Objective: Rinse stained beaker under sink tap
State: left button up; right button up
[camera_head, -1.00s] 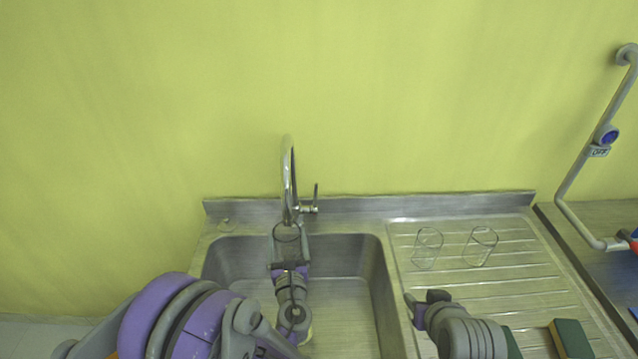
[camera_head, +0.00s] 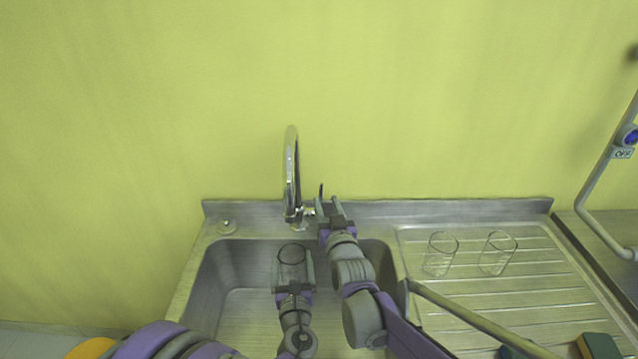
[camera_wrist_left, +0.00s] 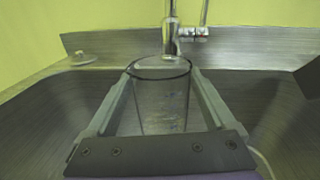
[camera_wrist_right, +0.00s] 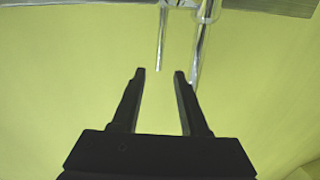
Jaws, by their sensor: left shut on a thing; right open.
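A clear glass beaker (camera_head: 292,254) is held upright between the fingers of my left gripper (camera_head: 293,262), over the sink basin. In the left wrist view the beaker (camera_wrist_left: 163,100) shows faint bluish marks on its wall, and the left gripper (camera_wrist_left: 163,98) is shut on it. The chrome tap (camera_head: 291,180) rises behind the basin, its spout just behind the beaker. My right gripper (camera_head: 328,203) is open and empty beside the tap's lever (camera_head: 320,194). In the right wrist view the right gripper's fingers (camera_wrist_right: 160,75) are apart, with chrome tap parts (camera_wrist_right: 205,35) beyond them.
Two clear beakers (camera_head: 440,255) (camera_head: 497,254) stand on the ribbed drainboard (camera_head: 470,295) to the right. A green and yellow sponge (camera_head: 598,346) lies near its front. A round stopper (camera_head: 227,227) sits on the sink's back left ledge. The basin (camera_head: 240,310) is otherwise open.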

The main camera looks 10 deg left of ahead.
aim_at(321, 187)
pick_arm(q)
jog(key=shift+w+r+p, duration=0.2)
jog(key=shift+r+p, duration=0.5)
jog(key=shift+r, duration=0.25)
pick_arm(e)
jog(key=x, duration=1)
jog(key=shift+w, duration=0.25)
grip_shut()
